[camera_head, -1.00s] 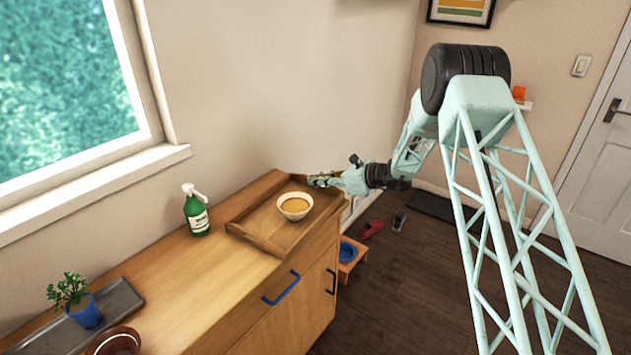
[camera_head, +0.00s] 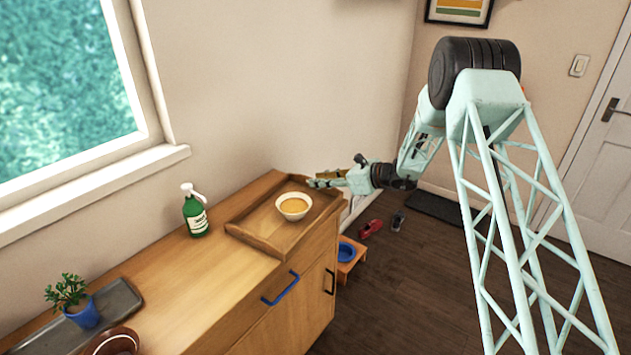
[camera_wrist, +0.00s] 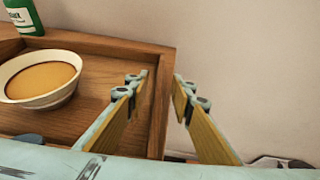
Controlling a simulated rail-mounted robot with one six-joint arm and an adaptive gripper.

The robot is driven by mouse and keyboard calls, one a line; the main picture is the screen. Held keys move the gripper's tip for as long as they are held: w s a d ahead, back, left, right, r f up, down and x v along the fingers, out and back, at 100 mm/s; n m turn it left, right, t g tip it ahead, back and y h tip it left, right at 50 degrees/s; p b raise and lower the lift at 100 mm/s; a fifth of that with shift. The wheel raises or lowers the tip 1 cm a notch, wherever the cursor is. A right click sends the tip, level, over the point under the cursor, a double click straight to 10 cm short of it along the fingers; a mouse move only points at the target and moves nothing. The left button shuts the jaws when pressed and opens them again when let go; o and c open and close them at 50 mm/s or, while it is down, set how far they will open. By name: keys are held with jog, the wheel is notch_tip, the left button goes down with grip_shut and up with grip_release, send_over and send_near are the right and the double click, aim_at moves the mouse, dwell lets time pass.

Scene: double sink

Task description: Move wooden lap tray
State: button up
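The wooden lap tray (camera_head: 257,241) lies on the counter near its far right end, with raised walls. A white bowl (camera_head: 294,206) of orange-brown food stands in it. My gripper (camera_head: 314,182) is at the tray's far right end. In the wrist view the tray's end wall (camera_wrist: 165,95) runs between the two separated fingers of my gripper (camera_wrist: 161,75). One finger shows over the inside of the tray, the other beyond the wall. The bowl (camera_wrist: 40,80) is left of the fingers. I cannot tell whether either finger touches the wall.
A green spray bottle (camera_head: 195,212) stands behind the tray by the wall. A potted plant (camera_head: 78,302) on a grey tray (camera_head: 120,299) and a brown bowl (camera_head: 115,342) are at the near left. Counter between them is clear. A low stand with a blue bowl (camera_head: 346,251) is on the floor.

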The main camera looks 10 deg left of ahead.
jog(key=v, duration=0.9)
jog(key=shift+s+d, duration=0.15)
jog(key=shift+d, duration=0.15)
jog(key=shift+r, duration=0.15)
jog(key=s+d+r+n+g+h, duration=0.1)
jog(key=s+d+r+n, duration=0.25)
jog(key=s+r, duration=0.55)
jog(key=s+d+r+n+g+h, duration=0.15)
jog(key=s+r+n, duration=0.25)
jog(key=s+r, duration=0.55)
jog(key=s+d+r+n+g+h, duration=0.1)
jog(key=s+d+r+n, duration=0.4)
jog(key=s, duration=0.6)
jog(key=s+d+r+n+t+h, duration=0.1)
jog(key=s+d+r+n+h, duration=0.1)
jog(key=s+d, duration=0.5)
jog(key=s+d+r+n+t+h, duration=0.1)
jog(key=s+d+n+h, duration=0.3)
jog(key=s, duration=1.5)
jog(key=s+d+r+n+t+h, duration=0.1)
jog(key=s+d+r+n+h, duration=0.2)
jog(key=s+d, duration=0.9)
jog(key=shift+s+r, duration=0.25)
jog(key=shift+s, duration=0.2)
